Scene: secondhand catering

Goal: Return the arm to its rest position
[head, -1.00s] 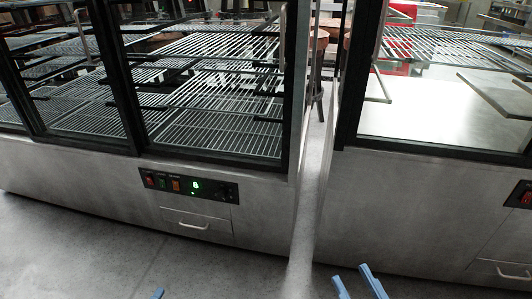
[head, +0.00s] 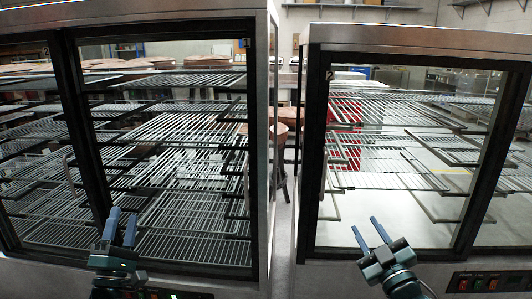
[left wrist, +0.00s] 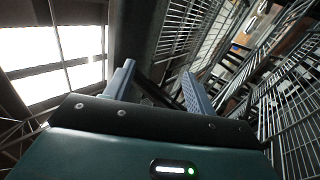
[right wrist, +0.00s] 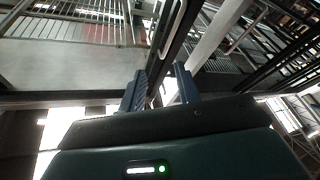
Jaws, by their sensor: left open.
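My left gripper (head: 121,226) is low in the left half of the head view, in front of the left display cabinet. It is open, with two blue fingers apart and nothing between them; the fingers also show in the left wrist view (left wrist: 158,88). My right gripper (head: 371,234) is low in the right half, in front of the right cabinet. Its two blue fingers are apart and empty, and they also show in the right wrist view (right wrist: 160,90). Both grippers point upward. Most of both arms is hidden below the frame.
A left glass cabinet (head: 160,25) with wire shelves and a right glass cabinet (head: 420,40) with wire shelves stand close in front. A narrow gap (head: 283,215) separates them. A control panel (head: 488,282) sits low on the right cabinet.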

